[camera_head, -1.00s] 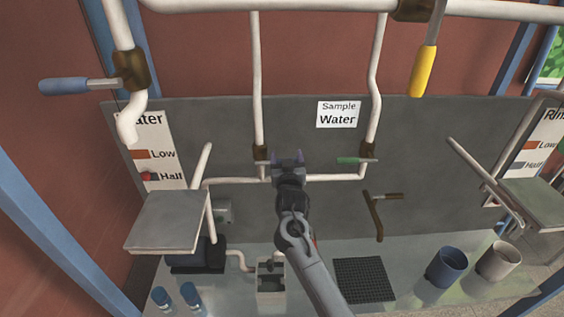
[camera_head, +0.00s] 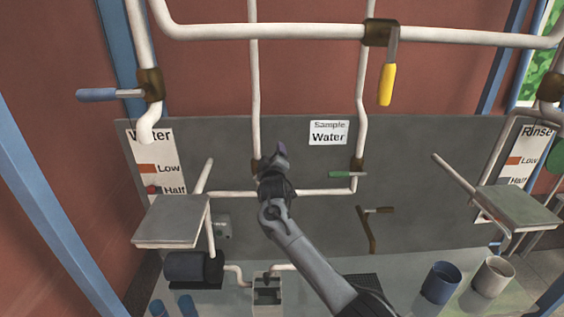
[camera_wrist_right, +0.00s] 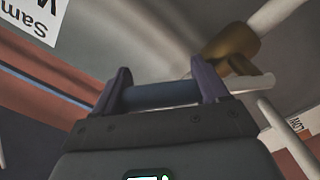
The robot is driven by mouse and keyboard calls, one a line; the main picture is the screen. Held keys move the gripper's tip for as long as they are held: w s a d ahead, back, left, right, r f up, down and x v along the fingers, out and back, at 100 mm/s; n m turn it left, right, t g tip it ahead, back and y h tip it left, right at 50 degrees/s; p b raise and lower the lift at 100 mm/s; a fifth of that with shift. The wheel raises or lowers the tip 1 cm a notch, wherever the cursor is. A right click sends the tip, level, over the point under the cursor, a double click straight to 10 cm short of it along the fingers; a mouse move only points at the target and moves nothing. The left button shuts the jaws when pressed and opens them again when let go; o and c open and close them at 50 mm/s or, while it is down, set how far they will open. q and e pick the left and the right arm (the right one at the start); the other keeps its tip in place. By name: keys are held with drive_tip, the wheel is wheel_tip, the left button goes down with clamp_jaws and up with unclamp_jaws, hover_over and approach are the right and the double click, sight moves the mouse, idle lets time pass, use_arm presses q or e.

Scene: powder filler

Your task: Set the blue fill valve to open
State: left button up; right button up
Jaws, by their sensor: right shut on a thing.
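My right gripper (camera_head: 275,152) is at a brass valve (camera_head: 257,166) on the thin left pipe, left of the "Sample Water" sign. In the right wrist view its two fingers (camera_wrist_right: 162,88) are at either end of a blue handle (camera_wrist_right: 158,96), shut on it. A pale metal stem runs from the handle to the brass valve body (camera_wrist_right: 232,46). In the head view the gripper hides this handle. Another blue-handled lever (camera_head: 97,95) points left from a brass valve on the thick pipe at upper left. My left gripper is not in view.
A green-handled valve (camera_head: 345,174) is to the right on the neighbouring pipe. A yellow handle (camera_head: 386,85) hangs above it. A grey platform (camera_head: 170,222) is at left. A blue cup (camera_head: 441,282) and a white cup (camera_head: 493,275) stand at lower right.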

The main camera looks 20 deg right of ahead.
drive_tip(key=a+n+b, duration=0.1)
drive_tip(key=n, duration=0.1)
drive_tip(key=w+a+r+n, duration=0.1)
drive_tip(key=a+n, duration=0.1)
drive_tip(key=n, duration=0.1)
drive_tip(key=w+a+r+n+b, duration=0.1)
drive_tip(key=a+n, duration=0.1)
drive_tip(key=n, duration=0.1)
drive_tip(key=shift+b, duration=0.35)
idle(0.4)
drive_tip(key=o, duration=1.5)
drive_tip(key=shift+f, duration=0.1)
